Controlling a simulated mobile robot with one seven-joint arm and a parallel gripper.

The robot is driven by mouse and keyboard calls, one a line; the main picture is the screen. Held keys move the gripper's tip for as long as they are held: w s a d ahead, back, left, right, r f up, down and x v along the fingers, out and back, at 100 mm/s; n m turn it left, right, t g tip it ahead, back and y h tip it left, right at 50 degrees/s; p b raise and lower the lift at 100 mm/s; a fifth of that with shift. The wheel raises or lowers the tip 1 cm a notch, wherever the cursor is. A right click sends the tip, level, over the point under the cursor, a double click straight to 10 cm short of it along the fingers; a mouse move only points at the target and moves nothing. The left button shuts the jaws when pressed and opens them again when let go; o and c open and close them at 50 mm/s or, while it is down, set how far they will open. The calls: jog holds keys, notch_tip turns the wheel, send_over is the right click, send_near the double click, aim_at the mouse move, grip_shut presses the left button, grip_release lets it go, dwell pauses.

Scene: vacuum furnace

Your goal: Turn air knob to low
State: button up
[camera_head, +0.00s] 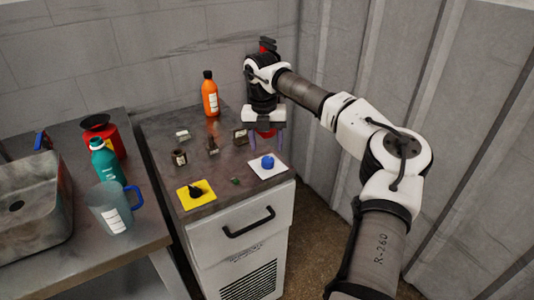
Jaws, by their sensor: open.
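A blue knob (267,161) sits on a white square plate (281,168) at the front right of the cabinet top. A black knob (195,191) sits on a yellow square plate (207,199) at the front left. No readable label shows which one is the air knob, and their settings are too small to read.
Several small dark gauges or blocks, including one at the left (179,157), stand on the cabinet top (220,173). An orange bottle (210,95) stands at the back. A left table (140,241) holds a teal bottle (105,163), a jug (110,207) and a metal basin (52,228).

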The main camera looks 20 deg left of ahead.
aim_at(267, 159)
jog(key=shift+d+f+p, duration=0.1)
jog(key=shift+f+p, duration=0.3)
jog(key=shift+f, duration=2.15)
jog(key=c, duration=1)
jog(key=shift+o, duration=0.2)
jog(key=shift+n, duration=0.4)
jog(key=n, duration=0.3)
jog(key=shift+b, duration=0.35)
jog(key=n, duration=0.3)
jog(key=shift+n, duration=0.3)
jog(key=n, duration=0.6)
jog(key=shift+r+y, duration=0.1)
jog(key=shift+y, duration=0.2)
jog(key=shift+n, duration=0.4)
